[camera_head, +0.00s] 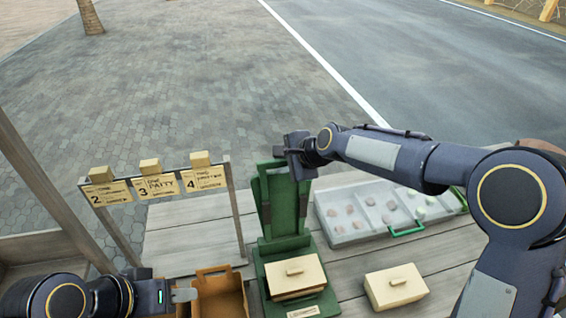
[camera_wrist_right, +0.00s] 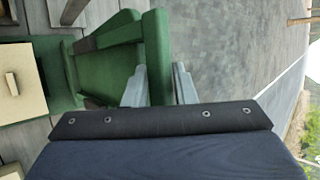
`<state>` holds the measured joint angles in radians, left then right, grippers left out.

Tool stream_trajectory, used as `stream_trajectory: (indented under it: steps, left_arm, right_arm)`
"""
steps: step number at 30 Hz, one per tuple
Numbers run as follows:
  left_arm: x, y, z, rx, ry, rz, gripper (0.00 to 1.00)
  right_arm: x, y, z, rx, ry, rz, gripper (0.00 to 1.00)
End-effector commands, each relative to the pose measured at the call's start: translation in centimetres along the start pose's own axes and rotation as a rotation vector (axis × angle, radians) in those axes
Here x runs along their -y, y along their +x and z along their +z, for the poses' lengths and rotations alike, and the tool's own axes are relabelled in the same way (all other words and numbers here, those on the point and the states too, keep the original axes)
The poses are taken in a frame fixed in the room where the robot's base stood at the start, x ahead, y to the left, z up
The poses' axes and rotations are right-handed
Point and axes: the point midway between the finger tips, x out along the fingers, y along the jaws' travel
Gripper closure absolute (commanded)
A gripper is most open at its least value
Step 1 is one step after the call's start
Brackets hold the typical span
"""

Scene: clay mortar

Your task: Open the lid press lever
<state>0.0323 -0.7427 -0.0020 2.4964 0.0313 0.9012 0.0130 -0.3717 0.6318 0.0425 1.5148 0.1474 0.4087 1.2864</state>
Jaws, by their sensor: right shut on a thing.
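The green press (camera_head: 280,215) stands on the wooden table, its lever or lid part upright at the back. My right gripper (camera_head: 300,160) is at the top of this upright part. In the right wrist view, my right gripper (camera_wrist_right: 158,88) has a finger on each side of a green bar (camera_wrist_right: 157,45) and is shut on it. A cream block with a small handle (camera_head: 297,273) sits on the press's green base (camera_head: 305,303); it also shows in the right wrist view (camera_wrist_right: 18,85). My left gripper (camera_head: 183,296) is at the lower left, apart from the press; its finger opening is unclear.
A second cream block with a handle (camera_head: 396,287) lies right of the press. A grey tray with round lumps and a green handle (camera_head: 350,235) is behind it. An open brown box (camera_head: 220,292) is near my left gripper. A sign rack (camera_head: 160,186) stands at the left.

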Motion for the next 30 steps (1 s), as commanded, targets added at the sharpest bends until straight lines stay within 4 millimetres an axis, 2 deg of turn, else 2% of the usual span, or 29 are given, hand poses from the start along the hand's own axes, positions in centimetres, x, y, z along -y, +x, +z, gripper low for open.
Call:
stream_trajectory:
  steps: [7, 8, 10, 22, 30]
  left_arm:
    - [0.0, 0.0, 0.0, 0.0, 0.0, 0.0, 0.64]
    - [0.0, 0.0, 0.0, 0.0, 0.0, 0.0, 0.64]
    - [0.0, 0.0, 0.0, 0.0, 0.0, 0.0, 0.64]
    - [0.1, 0.1, 0.1, 0.0, 0.0, 0.0, 0.64]
    - [0.5, 1.0, 0.5, 0.0, 0.0, 0.0, 0.64]
  right_arm:
    - [-0.3, 0.2, -0.1, -0.001, 0.002, 0.007, 1.0]
    - [-0.3, 0.2, -0.1, -0.001, 0.002, 0.007, 0.73]
    - [-0.3, 0.1, -0.1, 0.0, 0.002, 0.007, 0.64]
    - [-0.1, -0.4, 0.0, 0.0, 0.0, 0.002, 0.64]
    - [-0.1, -4.6, -0.1, -0.001, -0.001, -0.001, 0.64]
